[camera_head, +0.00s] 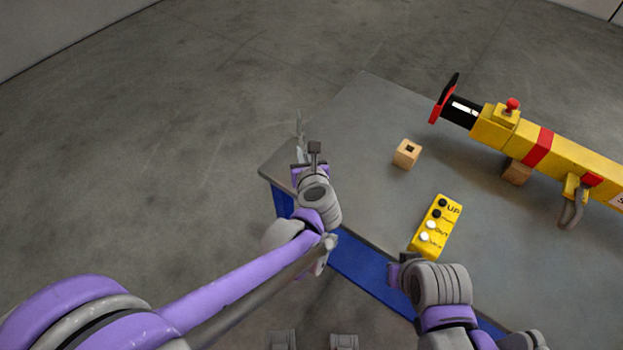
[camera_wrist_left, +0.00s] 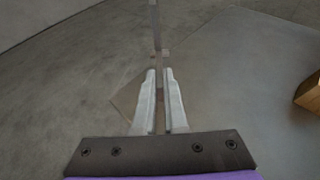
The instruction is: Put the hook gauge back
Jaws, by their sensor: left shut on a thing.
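The hook gauge (camera_head: 300,122) is a thin grey metal strip. It stands up from my left gripper (camera_head: 299,158) at the left corner of the table. In the left wrist view my left gripper (camera_wrist_left: 159,95) is shut on the gauge (camera_wrist_left: 156,28), which runs straight out past the fingertips with a small crosspiece near them. Its far end is cut off there. A wooden block (camera_head: 407,154) with a dark square hole in its top stands on the table, right of the left gripper. My right gripper (camera_head: 396,273) is low by the table's front edge; its fingers are mostly hidden.
The grey table (camera_head: 350,130) has a blue front side. A yellow button box (camera_head: 436,226) lies near its front edge. A long yellow and red device (camera_head: 560,158) with a black end rests on wooden supports at the right. The table between block and left corner is clear.

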